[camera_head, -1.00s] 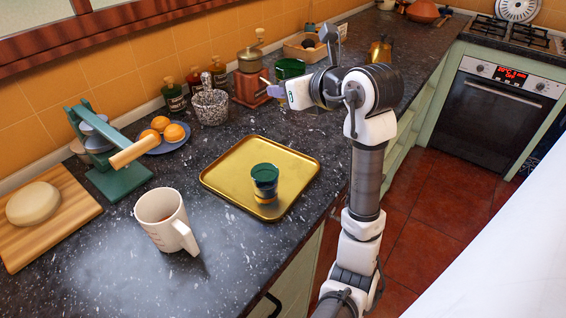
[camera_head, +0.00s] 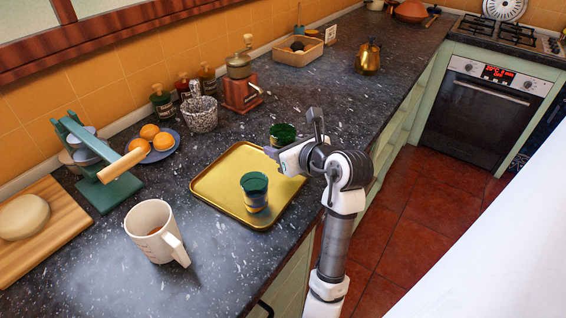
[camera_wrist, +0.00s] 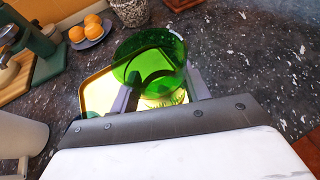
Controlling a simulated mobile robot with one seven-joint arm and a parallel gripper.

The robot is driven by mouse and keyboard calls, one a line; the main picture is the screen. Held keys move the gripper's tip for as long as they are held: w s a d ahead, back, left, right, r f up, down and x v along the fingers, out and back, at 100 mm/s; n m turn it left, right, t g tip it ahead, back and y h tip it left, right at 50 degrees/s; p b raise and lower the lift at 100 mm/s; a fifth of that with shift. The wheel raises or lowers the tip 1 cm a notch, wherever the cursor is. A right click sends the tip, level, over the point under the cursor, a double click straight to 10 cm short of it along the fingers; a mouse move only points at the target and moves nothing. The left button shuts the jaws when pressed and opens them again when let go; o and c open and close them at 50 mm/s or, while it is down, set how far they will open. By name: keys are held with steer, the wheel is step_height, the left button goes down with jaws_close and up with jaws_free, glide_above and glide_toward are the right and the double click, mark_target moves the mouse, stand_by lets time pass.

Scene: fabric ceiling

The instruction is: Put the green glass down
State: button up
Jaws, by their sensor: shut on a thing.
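The green glass (camera_head: 283,132) is see-through and shows at the far right corner of the gold tray (camera_head: 212,178). My gripper (camera_head: 277,150) is shut on it. In the wrist view the green glass (camera_wrist: 148,52) stands between the two fingers of my gripper (camera_wrist: 160,78), with the gold tray (camera_wrist: 97,95) partly visible behind it. I cannot tell whether its base touches anything. A dark green and blue cup (camera_head: 255,192) with a yellowish lower part stands on the tray.
A white measuring jug (camera_head: 150,235) stands left of the tray. A green press (camera_head: 105,170), a plate of oranges (camera_head: 160,146), a speckled mortar (camera_head: 201,115) and a copper grinder (camera_head: 240,90) stand behind.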

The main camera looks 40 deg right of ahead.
mark_target(283, 177)
steer(key=shift+f+p, duration=0.3)
steer(key=shift+f, duration=2.65)
steer(key=shift+f, duration=0.2)
steer(key=o, duration=1.1)
steer(key=shift+c, duration=0.2)
steer(key=shift+r, duration=0.15)
steer(key=shift+s+r, duration=0.15)
steer(key=b+v, duration=0.2)
steer(key=v, duration=0.9)
steer(key=shift+s+r, duration=0.1)
steer(key=shift+s, duration=0.3)
